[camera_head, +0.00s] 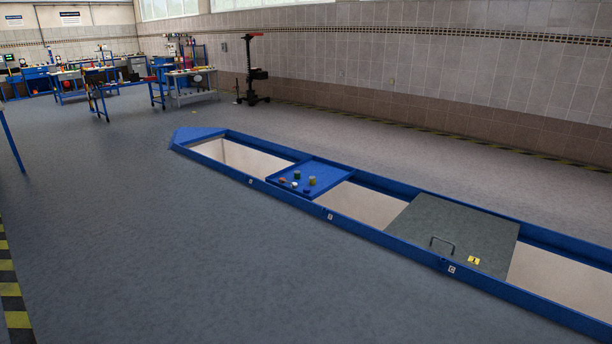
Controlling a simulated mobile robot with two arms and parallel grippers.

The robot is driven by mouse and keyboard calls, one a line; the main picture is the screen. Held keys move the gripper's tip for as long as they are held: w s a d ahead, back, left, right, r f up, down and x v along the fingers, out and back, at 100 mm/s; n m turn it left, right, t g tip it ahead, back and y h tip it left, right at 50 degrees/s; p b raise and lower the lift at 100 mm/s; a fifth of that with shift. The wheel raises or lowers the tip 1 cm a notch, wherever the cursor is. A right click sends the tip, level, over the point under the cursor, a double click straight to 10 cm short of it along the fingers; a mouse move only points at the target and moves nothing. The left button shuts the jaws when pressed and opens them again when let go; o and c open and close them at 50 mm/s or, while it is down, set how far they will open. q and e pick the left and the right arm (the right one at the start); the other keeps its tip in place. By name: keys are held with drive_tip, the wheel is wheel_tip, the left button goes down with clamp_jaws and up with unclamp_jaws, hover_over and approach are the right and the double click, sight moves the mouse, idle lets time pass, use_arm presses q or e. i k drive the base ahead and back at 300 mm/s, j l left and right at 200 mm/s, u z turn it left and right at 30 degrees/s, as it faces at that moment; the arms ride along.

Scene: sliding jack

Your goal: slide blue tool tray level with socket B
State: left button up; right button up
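The blue tool tray (322,170) lies across the long blue-framed floor pit, in its left half. Several small items stand or lie on it, among them a green one, a yellowish one and an orange one. The tray's near edge lies between a left label plate (250,181) and a middle label plate (330,217) on the near rail. The middle plate looks like socket B, but its letter is too small to be sure. It sits just right of the tray's near right corner. Neither of my grippers is in view.
A grey cover plate (450,228) with a handle and a yellow tag (473,260) lies over the pit further right, near another label plate (451,268). Open pit shows between tray and cover. The floor in front is clear. Workbenches (190,84) and a wheeled stand (252,75) are far back.

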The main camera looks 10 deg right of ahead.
sight(328, 174)
drive_tip(key=i+u, duration=0.25)
drive_tip(key=i, duration=5.4)
drive_tip(key=l+z, duration=0.05)
drive_tip(key=l, duration=0.05)
